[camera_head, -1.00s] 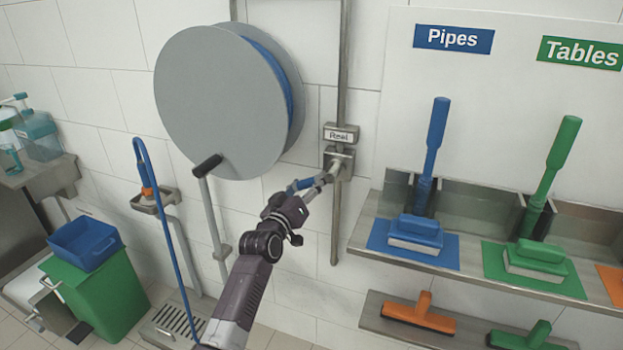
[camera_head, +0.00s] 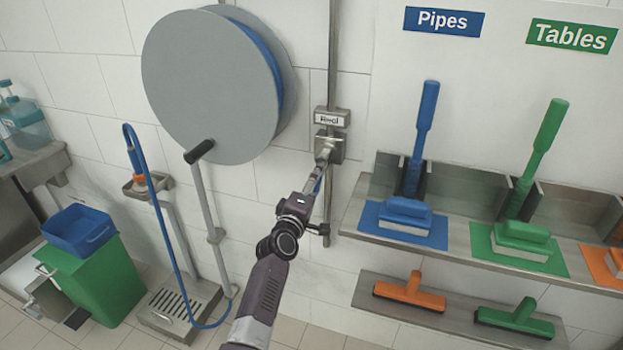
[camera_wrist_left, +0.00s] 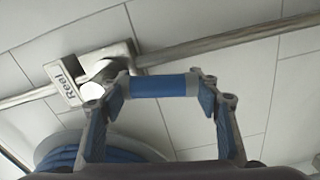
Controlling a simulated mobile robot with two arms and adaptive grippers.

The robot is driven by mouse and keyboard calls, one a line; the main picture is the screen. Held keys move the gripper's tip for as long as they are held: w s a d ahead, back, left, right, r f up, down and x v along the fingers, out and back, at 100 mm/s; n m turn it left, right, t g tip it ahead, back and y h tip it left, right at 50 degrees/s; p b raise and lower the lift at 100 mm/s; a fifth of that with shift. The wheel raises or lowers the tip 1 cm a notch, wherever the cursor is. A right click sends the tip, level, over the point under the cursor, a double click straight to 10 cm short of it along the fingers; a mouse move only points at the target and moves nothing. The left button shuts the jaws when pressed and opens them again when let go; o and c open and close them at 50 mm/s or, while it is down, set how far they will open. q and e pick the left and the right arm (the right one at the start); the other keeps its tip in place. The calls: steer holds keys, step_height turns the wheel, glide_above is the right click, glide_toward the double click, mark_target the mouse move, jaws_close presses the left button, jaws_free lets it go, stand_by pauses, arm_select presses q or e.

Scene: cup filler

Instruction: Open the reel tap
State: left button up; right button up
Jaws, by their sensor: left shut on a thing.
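The reel tap (camera_head: 329,148) is a metal block on the vertical wall pipe, just below the "Reel" label (camera_head: 332,118). Its lever points down from the tap body in the head view. The lever's blue sleeve (camera_wrist_left: 163,86) lies between the fingers in the left wrist view, near the tap body. My left gripper (camera_head: 318,181) is shut on the lever, with one finger pad at each end of the blue sleeve. In the head view my gripper hides most of the lever. My right gripper is not in view.
A metal shelf (camera_head: 460,236) with blue and green brushes juts out at right.

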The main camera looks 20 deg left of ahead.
arm_select(q)
steer(key=shift+d+f+n, duration=0.15)
steer(key=shift+d+n, duration=0.15)
steer(key=shift+n, duration=0.2)
steer(key=shift+d, duration=0.1)
steer(key=o, duration=1.6)
steer(key=shift+o, duration=0.6)
